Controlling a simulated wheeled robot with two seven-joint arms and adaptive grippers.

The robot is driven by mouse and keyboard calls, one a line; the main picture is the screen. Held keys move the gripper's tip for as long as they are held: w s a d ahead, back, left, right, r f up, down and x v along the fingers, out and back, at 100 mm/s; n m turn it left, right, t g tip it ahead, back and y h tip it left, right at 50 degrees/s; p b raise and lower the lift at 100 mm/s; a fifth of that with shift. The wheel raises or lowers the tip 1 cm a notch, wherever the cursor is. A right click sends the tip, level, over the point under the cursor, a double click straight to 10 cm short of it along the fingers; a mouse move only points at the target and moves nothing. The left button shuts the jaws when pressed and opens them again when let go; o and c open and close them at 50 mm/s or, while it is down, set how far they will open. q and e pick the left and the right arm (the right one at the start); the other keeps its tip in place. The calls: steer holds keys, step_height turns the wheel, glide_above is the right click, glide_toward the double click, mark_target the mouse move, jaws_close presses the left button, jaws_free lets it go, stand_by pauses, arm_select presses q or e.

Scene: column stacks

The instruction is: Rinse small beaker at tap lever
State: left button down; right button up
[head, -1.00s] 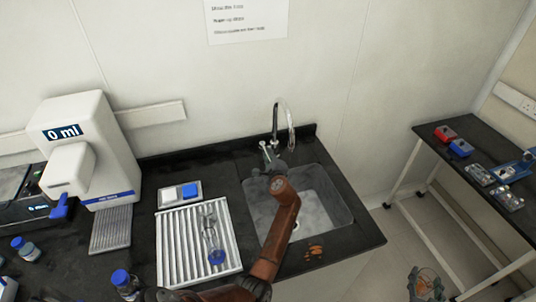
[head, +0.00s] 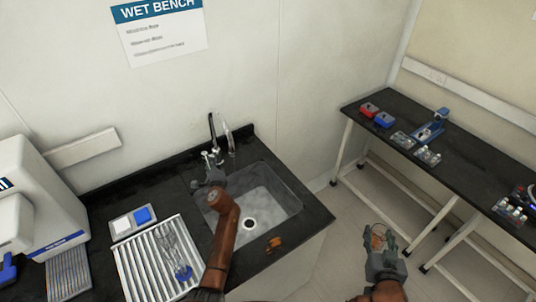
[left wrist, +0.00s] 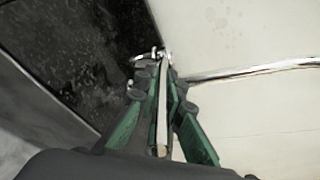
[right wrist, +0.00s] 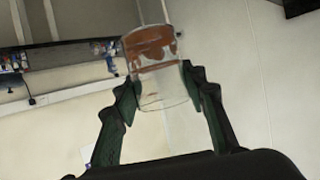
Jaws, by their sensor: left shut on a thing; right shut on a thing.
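The small beaker (right wrist: 155,65) is clear glass with a brown-orange residue inside. My right gripper (right wrist: 160,95) is shut around its sides. In the head view the beaker (head: 377,238) and right gripper (head: 382,254) are right of the bench, over the floor and apart from the sink (head: 286,207). The tap (head: 212,130) stands behind the sink with a curved spout. My left gripper (head: 211,176) is at the tap's base. In the left wrist view, its fingers (left wrist: 167,85) are shut on the pale, thin tap lever (left wrist: 162,105). I cannot tell whether water runs.
A ribbed drying rack (head: 137,270) with glassware stands left of the sink, below a small tray (head: 121,227) with a blue block. An orange-brown patch (head: 275,243) is on the bench's front edge. A side table (head: 465,165) with equipment is at right, beyond open floor.

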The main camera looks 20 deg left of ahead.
arm_select(q)
steer(key=shift+s+a, duration=0.1)
steer(key=shift+a, duration=0.1)
steer(key=c, duration=2.2)
jaws_free()
steer(key=shift+o, duration=0.9)
steer(key=shift+d, duration=0.15)
steer(key=v, duration=1.2)
